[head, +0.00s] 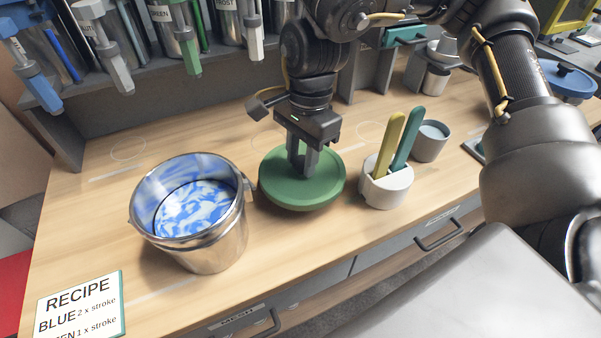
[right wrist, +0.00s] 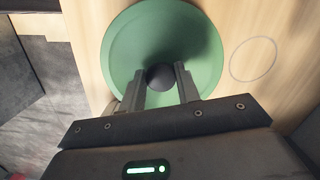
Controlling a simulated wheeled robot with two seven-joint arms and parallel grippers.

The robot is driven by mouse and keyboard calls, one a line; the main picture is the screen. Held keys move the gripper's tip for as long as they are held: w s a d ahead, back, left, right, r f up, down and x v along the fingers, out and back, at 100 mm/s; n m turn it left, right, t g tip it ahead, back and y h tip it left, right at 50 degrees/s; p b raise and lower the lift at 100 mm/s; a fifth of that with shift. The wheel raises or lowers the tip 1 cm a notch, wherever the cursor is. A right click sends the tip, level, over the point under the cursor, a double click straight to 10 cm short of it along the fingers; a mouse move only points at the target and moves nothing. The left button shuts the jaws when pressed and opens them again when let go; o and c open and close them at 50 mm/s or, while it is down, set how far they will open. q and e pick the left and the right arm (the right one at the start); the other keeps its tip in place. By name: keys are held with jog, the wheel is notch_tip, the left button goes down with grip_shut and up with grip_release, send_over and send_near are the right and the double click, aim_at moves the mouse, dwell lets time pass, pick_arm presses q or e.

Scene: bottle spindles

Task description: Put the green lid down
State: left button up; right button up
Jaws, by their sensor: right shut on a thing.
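The round green lid (head: 301,184) is at the middle of the wooden counter in the head view, between the metal bucket and the white holder. My right gripper (head: 302,168) points down over its centre. In the right wrist view, my right gripper (right wrist: 161,82) has its two fingers on either side of the lid's dark round knob (right wrist: 160,77), shut on it. The green lid (right wrist: 120,50) lies flat below the fingers. Whether its underside touches the counter is hidden. My left gripper is not in view.
The metal bucket (head: 213,256) with blue and white contents stands close left of the lid. The white holder (head: 387,188) with yellow and teal handles stands close right, beside a grey cup (head: 430,142). Dispensers hang from the shelf (head: 150,83) behind. A recipe card (head: 80,306) is at front left.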

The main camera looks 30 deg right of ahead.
aim_at(302, 161)
jog(key=shift+s+a+f, duration=0.1)
jog(key=shift+f, duration=0.1)
notch_tip(302, 161, down, 3)
jog(key=shift+f, duration=0.65)
jog(key=o, duration=0.7)
jog(key=shift+o, duration=1.4)
jog(key=shift+r, duration=0.35)
jog(key=r, duration=0.7)
jog(key=d+r, duration=0.1)
jog(key=r, duration=0.2)
jog(key=shift+w+d+r+p, duration=0.1)
jog(key=shift+w+r+p, duration=0.15)
jog(key=shift+r+p, duration=0.1)
jog(key=shift+d+r, duration=0.1)
jog(key=shift+r, duration=0.35)
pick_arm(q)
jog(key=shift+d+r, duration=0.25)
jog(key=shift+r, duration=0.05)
